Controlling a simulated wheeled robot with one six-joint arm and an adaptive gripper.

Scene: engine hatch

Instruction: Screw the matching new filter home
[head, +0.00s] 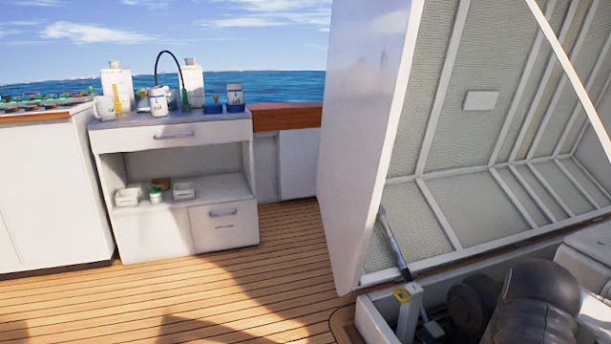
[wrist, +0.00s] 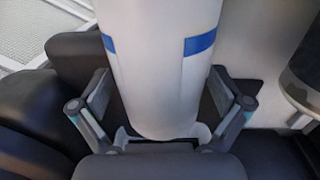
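A white cylindrical filter with a blue band (wrist: 160,70) fills the middle of the wrist view. Its rounded lower end sits between the two fingers of my gripper (wrist: 160,98). The fingers lie against its left and right sides, so my gripper looks shut on it. The top of the filter is cut off by the picture edge, and no thread or seat shows. I cannot make out my gripper or this filter in the head view.
A dark cylinder with a pale lower rim (wrist: 305,70) is at the right of the wrist view. In the head view, a white cabinet (head: 222,135) carries bottles and canisters. The raised hatch lid (head: 365,130) stands over the open engine bay (head: 375,318). The deck (head: 200,290) between is clear.

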